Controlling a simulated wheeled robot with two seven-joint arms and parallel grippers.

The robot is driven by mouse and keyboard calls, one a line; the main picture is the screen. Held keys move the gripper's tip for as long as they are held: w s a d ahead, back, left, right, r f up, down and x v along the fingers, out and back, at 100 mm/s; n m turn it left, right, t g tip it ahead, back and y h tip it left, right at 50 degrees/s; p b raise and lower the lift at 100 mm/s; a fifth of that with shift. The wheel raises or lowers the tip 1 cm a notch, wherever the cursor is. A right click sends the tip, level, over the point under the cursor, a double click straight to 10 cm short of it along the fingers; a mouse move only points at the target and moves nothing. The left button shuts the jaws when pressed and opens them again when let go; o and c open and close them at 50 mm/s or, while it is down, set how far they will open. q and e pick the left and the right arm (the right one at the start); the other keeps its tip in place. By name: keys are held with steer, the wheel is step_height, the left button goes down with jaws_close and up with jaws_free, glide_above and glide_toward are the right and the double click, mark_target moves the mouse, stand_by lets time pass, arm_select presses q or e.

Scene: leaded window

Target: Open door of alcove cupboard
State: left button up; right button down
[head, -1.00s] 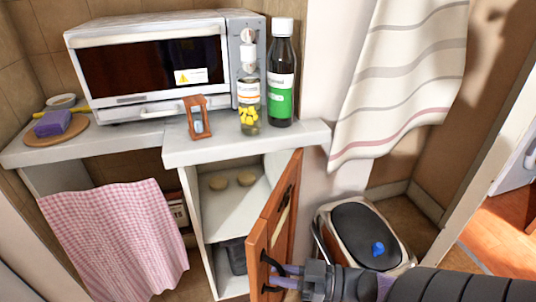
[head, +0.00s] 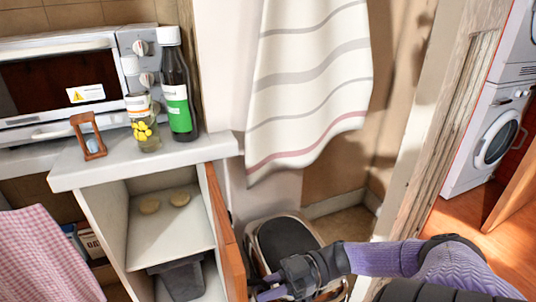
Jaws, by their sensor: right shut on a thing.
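The alcove cupboard's wooden door (head: 226,240) stands open and is seen nearly edge-on at the right side of the cupboard. The white cupboard (head: 104,230) shows its inside, with two round tan items (head: 165,202) on the shelf and a dark grey container (head: 180,277) below. My right gripper (head: 268,290) is at the lower part of the door, at its outer side, and is shut on the door handle. The handle is mostly hidden by the fingers and the frame's bottom edge. My left gripper is not in view.
A black-lidded bin (head: 286,246) stands on the floor just right of the door, close to my right arm.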

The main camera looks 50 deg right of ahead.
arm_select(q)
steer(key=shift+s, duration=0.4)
arm_select(e)
steer(key=shift+d, duration=0.1)
steer(key=c, duration=0.6)
jaws_free()
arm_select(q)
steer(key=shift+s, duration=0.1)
arm_select(e)
steer(key=shift+s+d, duration=0.1)
arm_select(q)
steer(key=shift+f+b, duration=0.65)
steer(key=shift+b, duration=0.05)
arm_select(e)
steer(key=v, duration=0.9)
steer(key=shift+s+d, duration=0.25)
steer(key=shift+d, duration=0.05)
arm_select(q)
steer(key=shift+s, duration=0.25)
